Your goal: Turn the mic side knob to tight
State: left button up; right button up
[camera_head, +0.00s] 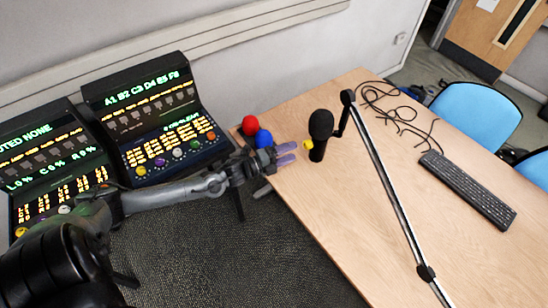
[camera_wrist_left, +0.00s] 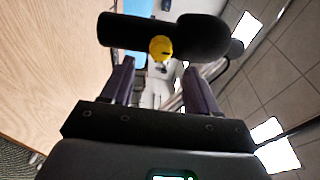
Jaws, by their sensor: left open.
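The black microphone (camera_head: 320,128) stands upright at the table's near left part, joined to a boom arm. Its yellow side knob (camera_head: 308,145) faces my left gripper. My left gripper (camera_head: 288,153) points at the knob from the left, just short of it. In the left wrist view the microphone (camera_wrist_left: 125,31) lies across the top, and the yellow knob (camera_wrist_left: 161,48) shows a dark mark on its face. The left gripper (camera_wrist_left: 160,80) is open there, its fingers apart, with the knob beyond and between the fingertips. My right gripper is in neither view.
Red (camera_head: 250,125) and blue (camera_head: 263,139) balls are at the table's left edge, close to my left gripper. A keyboard (camera_head: 467,188) and black cable (camera_head: 397,112) lie farther right. Control consoles (camera_head: 150,110) stand left.

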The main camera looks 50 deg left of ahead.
pick_arm(q)
jog(key=shift+v, duration=2.8)
